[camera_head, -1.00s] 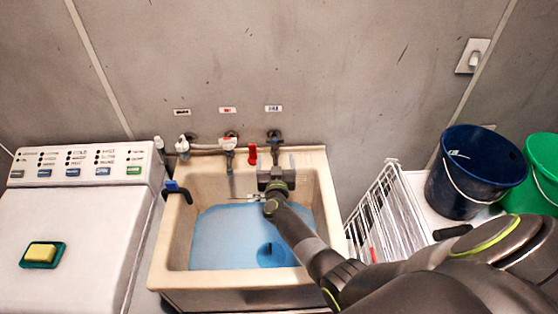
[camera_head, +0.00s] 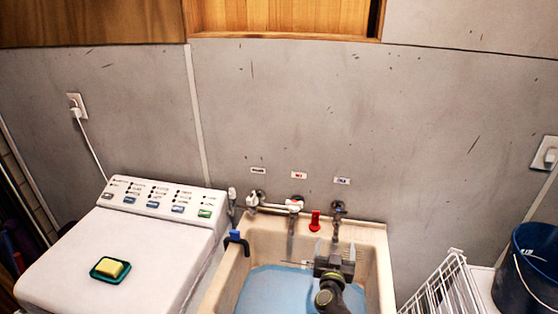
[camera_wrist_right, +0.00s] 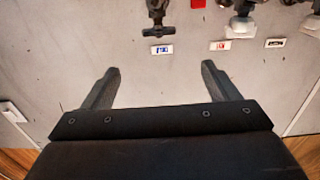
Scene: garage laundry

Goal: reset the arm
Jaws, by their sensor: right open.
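My right gripper (camera_head: 334,258) is over the back part of the laundry sink (camera_head: 376,258), below the right-hand tap (camera_head: 338,212). In the right wrist view my two fingers (camera_wrist_right: 160,80) stand apart with nothing between them. That view also shows a dark tap (camera_wrist_right: 156,18) just beyond the fingers, with a blue label under it; no contact shows. My left gripper is not in view.
The sink holds blue water (camera_head: 268,290). A white washing machine (camera_head: 75,262) stands at left with a yellow sponge (camera_head: 110,268) in a green dish. A white wire rack (camera_head: 445,290) and a dark blue bucket (camera_head: 528,270) are at right.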

